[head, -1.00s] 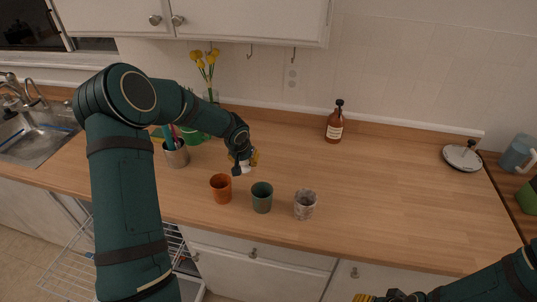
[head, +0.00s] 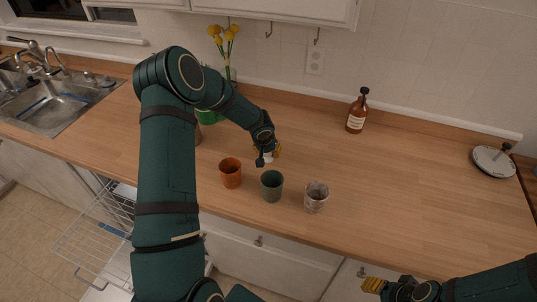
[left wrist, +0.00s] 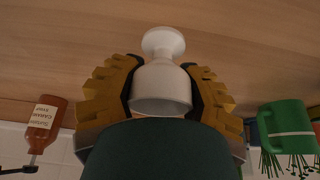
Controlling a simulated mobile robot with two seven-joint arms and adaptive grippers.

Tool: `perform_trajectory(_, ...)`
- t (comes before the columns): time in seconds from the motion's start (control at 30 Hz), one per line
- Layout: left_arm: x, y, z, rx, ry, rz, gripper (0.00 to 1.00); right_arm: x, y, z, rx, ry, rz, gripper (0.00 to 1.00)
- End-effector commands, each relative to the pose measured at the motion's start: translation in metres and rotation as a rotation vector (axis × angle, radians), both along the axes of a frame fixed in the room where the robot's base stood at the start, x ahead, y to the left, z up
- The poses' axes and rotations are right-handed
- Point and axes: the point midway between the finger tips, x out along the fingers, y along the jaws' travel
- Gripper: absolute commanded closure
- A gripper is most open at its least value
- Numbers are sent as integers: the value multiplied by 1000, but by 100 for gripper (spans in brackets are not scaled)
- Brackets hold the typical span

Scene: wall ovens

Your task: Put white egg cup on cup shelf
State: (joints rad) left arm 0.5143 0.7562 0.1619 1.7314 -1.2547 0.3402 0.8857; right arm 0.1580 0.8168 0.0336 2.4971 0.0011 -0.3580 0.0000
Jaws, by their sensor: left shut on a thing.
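The white egg cup (left wrist: 160,85) is between the yellow-padded fingers of my left gripper (left wrist: 162,90) in the left wrist view. The gripper is shut on it, with the rounded foot showing beyond the fingers. In the head view the left gripper (head: 267,156) is over the counter, behind the orange and green cups, and the egg cup is mostly hidden. My right gripper (head: 372,285) shows only in part at the bottom right, low in front of the counter; its opening cannot be made out. No cup shelf can be made out.
An orange cup (head: 231,173), a green cup (head: 272,186) and a marbled cup (head: 316,197) stand near the counter's front edge. A brown bottle (head: 356,115) stands at the back. The counter's right half (head: 420,180) is mostly clear. An open dishwasher rack (head: 95,240) is below left.

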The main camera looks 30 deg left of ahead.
Motion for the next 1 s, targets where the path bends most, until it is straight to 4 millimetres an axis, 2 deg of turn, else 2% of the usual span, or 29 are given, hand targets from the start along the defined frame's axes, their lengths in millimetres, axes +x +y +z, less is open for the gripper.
perform_trajectory(0.03,0,-1,-9,0,3,-1,98,0,0,-1,0,0,0,53)
perform_trajectory(0.13,0,0,-18,0,2,-1,98,0,0,-2,0,0,0,53)
perform_trajectory(0.6,0,0,-22,0,0,0,98,0,0,-8,-1,1,-1,53)
perform_trajectory(0.63,0,0,-22,0,1,0,56,0,0,-8,-1,1,-1,53)
perform_trajectory(0.7,0,0,-22,0,1,0,31,0,0,-7,-1,1,-1,53)
perform_trajectory(0.73,0,0,-21,0,1,0,26,0,0,-7,-1,1,-1,53)
perform_trajectory(1.0,0,0,-21,0,1,0,26,0,0,-6,-1,0,-1,53)
